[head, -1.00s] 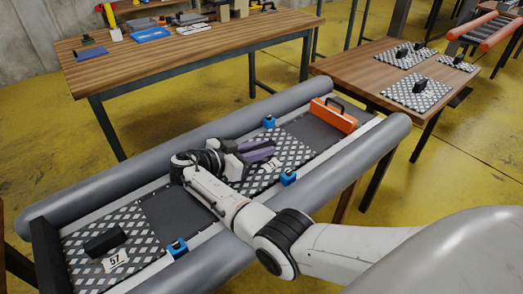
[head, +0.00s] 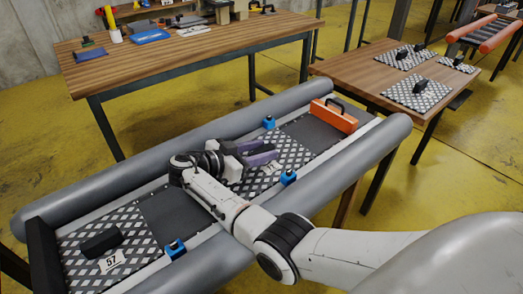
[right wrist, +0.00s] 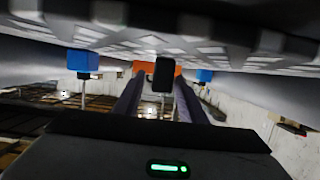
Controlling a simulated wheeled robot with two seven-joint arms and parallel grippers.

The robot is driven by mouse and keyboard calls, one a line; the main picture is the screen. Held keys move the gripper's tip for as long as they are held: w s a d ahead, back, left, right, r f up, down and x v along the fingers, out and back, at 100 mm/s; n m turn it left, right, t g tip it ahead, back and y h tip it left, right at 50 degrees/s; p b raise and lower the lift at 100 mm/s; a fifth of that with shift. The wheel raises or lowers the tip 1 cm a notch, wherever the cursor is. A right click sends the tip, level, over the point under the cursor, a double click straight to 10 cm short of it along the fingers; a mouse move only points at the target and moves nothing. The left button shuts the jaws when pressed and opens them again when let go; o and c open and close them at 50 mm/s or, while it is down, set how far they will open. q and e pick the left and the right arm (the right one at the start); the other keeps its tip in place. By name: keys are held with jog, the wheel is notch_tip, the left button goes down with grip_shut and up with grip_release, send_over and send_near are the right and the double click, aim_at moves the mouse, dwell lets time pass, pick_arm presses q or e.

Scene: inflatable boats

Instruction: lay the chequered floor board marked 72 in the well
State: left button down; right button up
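A chequered floor board (head: 292,150) lies between the grey tubes of the boat, appearing flat in the floor between two dark panels. Its white label (head: 272,165) is too small and partly covered to read. My right gripper (head: 270,150) is low over this board, its purple fingers apart. In the right wrist view, the chequered surface (right wrist: 225,45) fills the top and a black handle block (right wrist: 163,75) stands between the fingertips, with a gap seeming to show on each side. My left gripper is not in view.
The chequered board marked 57 (head: 85,262) lies at the boat's near left end. Blue blocks (head: 288,177) sit along both tubes. An orange case (head: 333,115) stands at the far end. A side table (head: 360,72) holds several chequered boards; a workbench (head: 200,60) stands behind.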

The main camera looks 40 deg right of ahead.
jog(key=shift+s+f, duration=0.2)
jog(key=shift+f, duration=0.1)
jog(key=shift+r+p, duration=0.55)
jog(key=shift+p, duration=0.35)
jog(key=b+v, duration=0.1)
jog(key=v, duration=0.5)
jog(key=shift+w+a+r, duration=0.15)
jog(key=shift+a, duration=0.15)
jog(key=shift+a+r, duration=0.2)
jog(key=shift+a, duration=0.2)
